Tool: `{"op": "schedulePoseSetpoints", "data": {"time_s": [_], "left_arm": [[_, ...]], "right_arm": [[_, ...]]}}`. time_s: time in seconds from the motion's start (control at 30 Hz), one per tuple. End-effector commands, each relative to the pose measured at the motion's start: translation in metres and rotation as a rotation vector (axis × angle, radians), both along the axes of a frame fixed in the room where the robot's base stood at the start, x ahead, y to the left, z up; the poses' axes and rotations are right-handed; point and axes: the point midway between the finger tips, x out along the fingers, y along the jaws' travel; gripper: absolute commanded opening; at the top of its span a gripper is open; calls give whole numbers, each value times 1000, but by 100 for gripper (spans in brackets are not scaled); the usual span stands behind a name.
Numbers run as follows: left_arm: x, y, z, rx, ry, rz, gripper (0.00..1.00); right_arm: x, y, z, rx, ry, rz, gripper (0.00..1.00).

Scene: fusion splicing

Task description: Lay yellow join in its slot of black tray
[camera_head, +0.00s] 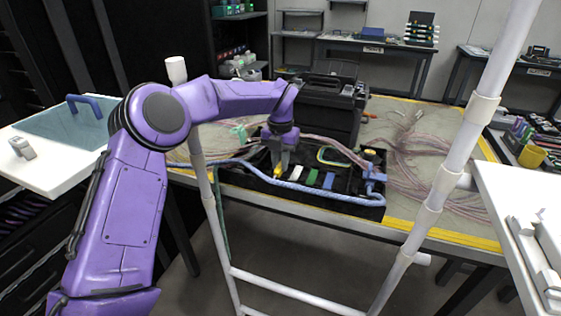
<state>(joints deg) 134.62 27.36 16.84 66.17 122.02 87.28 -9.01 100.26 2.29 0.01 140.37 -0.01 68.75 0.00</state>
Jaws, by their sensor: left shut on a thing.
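The black tray (345,207) lies on the table behind the white pipe frame. My left gripper (279,170) points down over the tray's left part. It is shut on the yellow join (277,172), which shows as a small yellow piece at its fingertips. I cannot tell whether the join touches its slot. To its right in the tray sit a white join (296,173), a green join (312,177) and a blue join (328,181). My right gripper is not in view.
A blue cable (240,170) runs along the tray's front edge. A black machine (328,110) stands behind the tray. Pink cables (410,165) spread over the table's right. White pipes (455,165) stand in front. A yellow cup (531,156) is far right.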

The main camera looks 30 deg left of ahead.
Motion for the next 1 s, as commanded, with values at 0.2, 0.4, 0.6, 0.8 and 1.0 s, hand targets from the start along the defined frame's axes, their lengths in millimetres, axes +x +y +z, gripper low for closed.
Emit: {"op": "schedulePoseSetpoints", "data": {"time_s": [0.2,0.4,0.6,0.8,1.0], "left_arm": [[0,0,-1,-1,0,0,0],[0,0,-2,0,0,0,43],[0,0,-1,0,-1,0,43],[1,0,27,-1,-6,1,43],[1,0,65,1,-4,0,43]], "right_arm": [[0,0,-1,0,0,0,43],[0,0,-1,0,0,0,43],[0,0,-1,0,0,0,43],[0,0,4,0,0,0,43],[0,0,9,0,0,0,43]]}}
